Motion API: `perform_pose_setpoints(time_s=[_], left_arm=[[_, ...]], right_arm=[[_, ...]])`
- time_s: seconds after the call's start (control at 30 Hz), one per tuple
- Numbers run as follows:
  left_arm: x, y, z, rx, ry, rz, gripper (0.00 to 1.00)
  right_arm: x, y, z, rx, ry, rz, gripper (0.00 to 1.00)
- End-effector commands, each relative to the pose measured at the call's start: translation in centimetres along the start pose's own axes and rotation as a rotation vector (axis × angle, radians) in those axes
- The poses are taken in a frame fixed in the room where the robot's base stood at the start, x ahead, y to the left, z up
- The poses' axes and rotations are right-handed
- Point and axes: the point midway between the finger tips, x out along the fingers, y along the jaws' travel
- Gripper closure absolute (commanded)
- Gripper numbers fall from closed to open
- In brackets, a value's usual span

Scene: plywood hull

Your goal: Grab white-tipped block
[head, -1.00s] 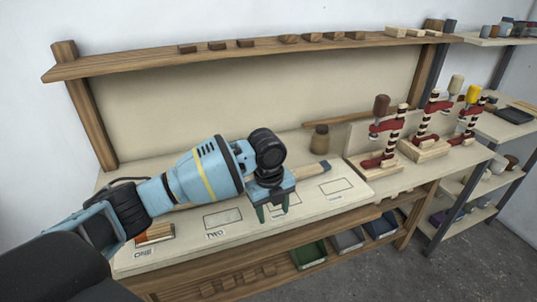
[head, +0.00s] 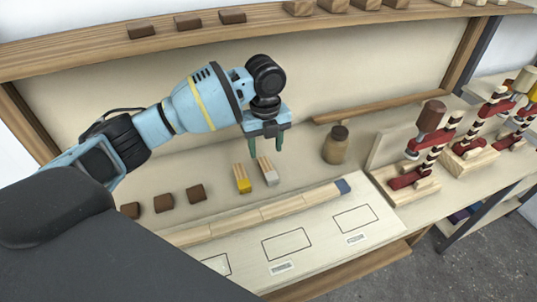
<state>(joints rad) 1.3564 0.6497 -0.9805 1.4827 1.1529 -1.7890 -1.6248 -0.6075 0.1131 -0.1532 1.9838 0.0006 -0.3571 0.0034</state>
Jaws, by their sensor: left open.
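The white-tipped block (head: 268,171) lies on the bench, a wooden block with a pale grey-white end facing the front. Just left of it lies a similar block with a yellow end (head: 242,179). My left gripper (head: 266,147) is open, pointing down, with its two green fingers above and behind the blocks. Its fingers look empty, and I cannot tell exactly how high they are. My right gripper is not in view.
Several dark brown blocks (head: 163,202) lie left on the bench. A brown jar (head: 335,146) stands to the right, before red clamps (head: 413,177). A board with outlined rectangles (head: 330,240) lies in front.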

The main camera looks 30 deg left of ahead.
Motion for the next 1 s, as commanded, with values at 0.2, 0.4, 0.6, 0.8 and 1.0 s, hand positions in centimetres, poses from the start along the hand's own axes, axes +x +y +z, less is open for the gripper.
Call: perform_pose_setpoints(time_s=[0.2,0.4,0.6,0.8,1.0], left_arm=[[-0.1,0.1,0.1,0.005,-0.001,0.004,0.47],[0.7,0.1,0.1,0.004,0.0,0.005,0.47],[2.5,0.1,0.0,0.005,-0.001,0.003,0.47],[3.0,0.0,-0.1,0.005,-0.001,0.004,0.47],[5.8,-0.2,-0.7,0.004,0.0,0.005,0.47]], right_arm=[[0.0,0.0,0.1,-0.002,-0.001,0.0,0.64],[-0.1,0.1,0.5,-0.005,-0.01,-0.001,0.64],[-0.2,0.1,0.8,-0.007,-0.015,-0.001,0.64],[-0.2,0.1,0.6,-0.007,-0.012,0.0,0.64],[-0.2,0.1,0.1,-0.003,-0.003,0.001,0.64]])
